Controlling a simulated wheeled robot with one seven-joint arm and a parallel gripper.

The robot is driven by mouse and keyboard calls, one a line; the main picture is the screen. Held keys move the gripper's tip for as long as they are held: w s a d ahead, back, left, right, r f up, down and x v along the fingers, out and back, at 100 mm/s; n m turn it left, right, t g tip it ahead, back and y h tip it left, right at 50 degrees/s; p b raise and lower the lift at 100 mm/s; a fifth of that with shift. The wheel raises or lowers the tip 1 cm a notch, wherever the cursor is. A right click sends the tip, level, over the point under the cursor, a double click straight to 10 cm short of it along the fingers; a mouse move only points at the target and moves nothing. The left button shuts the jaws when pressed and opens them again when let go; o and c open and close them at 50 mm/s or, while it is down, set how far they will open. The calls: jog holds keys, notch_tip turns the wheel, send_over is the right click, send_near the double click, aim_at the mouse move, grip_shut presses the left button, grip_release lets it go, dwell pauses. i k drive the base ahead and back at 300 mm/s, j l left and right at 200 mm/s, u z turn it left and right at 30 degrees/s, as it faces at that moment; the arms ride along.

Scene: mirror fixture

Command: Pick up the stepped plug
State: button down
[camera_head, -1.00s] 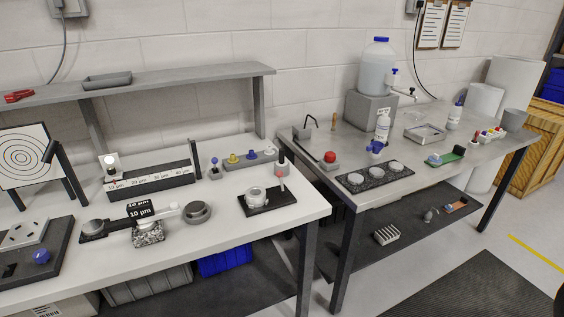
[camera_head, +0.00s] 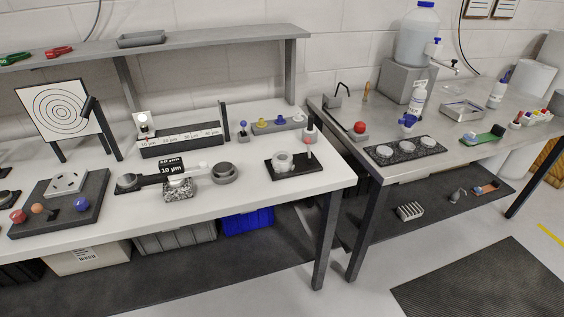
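My gripper is not in view. I cannot tell for sure which piece is the stepped plug. A grey round piece with a stepped, ring-like outline (camera_head: 224,173) sits on the white left table (camera_head: 250,192), right of a gauge on a speckled stone block (camera_head: 179,187). A pale round piece (camera_head: 283,162) stands on a black plate (camera_head: 302,167) near that table's right end. Small coloured-knob pieces stand in a grey rack (camera_head: 281,124) behind it. A small grey piece (camera_head: 458,195) lies on the lower shelf at right, too small to make out.
A target board (camera_head: 62,112) and a dark tray with coloured balls (camera_head: 88,205) stand at left. The right bench (camera_head: 460,107) holds a dark plate with pale discs (camera_head: 404,150), bottles and a water jug (camera_head: 416,38). Bins (camera_head: 178,237) sit below. Open floor lies in front.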

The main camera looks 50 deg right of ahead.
aim_at(309, 129)
jog(key=i+j+z, duration=0.1)
jog(key=z, duration=0.75)
jog(key=i+j+z, duration=0.2)
jog(key=j, duration=0.2)
jog(key=i+j+z, duration=0.2)
jog(key=j, duration=0.25)
jog(key=j+z, duration=0.2)
jog(key=j, duration=0.2)
jog(key=i+j+z, duration=0.2)
jog(key=j, duration=0.9)
jog(key=i+j, duration=0.1)
jog(key=j, duration=0.5)
jog(key=z, duration=0.05)
